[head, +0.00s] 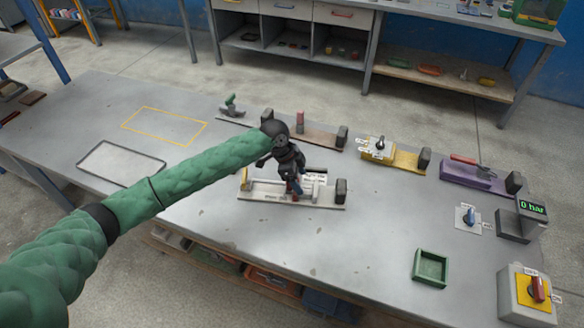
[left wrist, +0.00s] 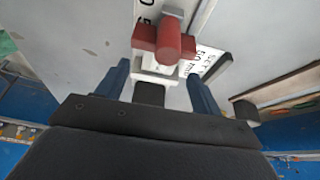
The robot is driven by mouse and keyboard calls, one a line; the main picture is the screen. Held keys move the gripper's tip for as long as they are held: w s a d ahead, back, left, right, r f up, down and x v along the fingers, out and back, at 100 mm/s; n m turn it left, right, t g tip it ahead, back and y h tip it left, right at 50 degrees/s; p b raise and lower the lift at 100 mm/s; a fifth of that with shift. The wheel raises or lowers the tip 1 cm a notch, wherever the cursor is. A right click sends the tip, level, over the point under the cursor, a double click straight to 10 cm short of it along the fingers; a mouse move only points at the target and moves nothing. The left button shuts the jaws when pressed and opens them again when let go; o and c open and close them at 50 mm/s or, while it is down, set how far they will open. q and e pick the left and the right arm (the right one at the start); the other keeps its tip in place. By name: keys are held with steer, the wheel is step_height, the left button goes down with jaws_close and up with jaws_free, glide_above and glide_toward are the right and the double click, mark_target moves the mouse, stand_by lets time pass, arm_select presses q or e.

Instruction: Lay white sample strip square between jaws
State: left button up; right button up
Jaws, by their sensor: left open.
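My left gripper (head: 293,188) reaches down over a pale bench fixture (head: 262,191) near the middle of the table. The fixture has a dark block (head: 340,190) at its right end and a yellow part (head: 244,178) at its left. In the left wrist view the blue fingers of my gripper (left wrist: 158,72) are apart. A red handle (left wrist: 168,42) on a white part (left wrist: 152,66) lies just beyond and between the fingertips; I cannot tell whether they touch. A printed label (left wrist: 207,60) is beside it. I cannot make out the white sample strip for certain. My right gripper is not in view.
Behind stand a brown fixture (head: 318,138), a yellow one (head: 408,160) and a purple one (head: 466,176). At right are a display reading 0 bar (head: 533,208), a green tray (head: 431,268) and a red-handled switch box (head: 530,294). The front middle of the table is clear.

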arm_select(q)
steer(key=b+v, duration=0.2)
steer(key=v, duration=0.5)
steer(key=shift+a+r, duration=0.1)
steer(key=shift+r, duration=0.25)
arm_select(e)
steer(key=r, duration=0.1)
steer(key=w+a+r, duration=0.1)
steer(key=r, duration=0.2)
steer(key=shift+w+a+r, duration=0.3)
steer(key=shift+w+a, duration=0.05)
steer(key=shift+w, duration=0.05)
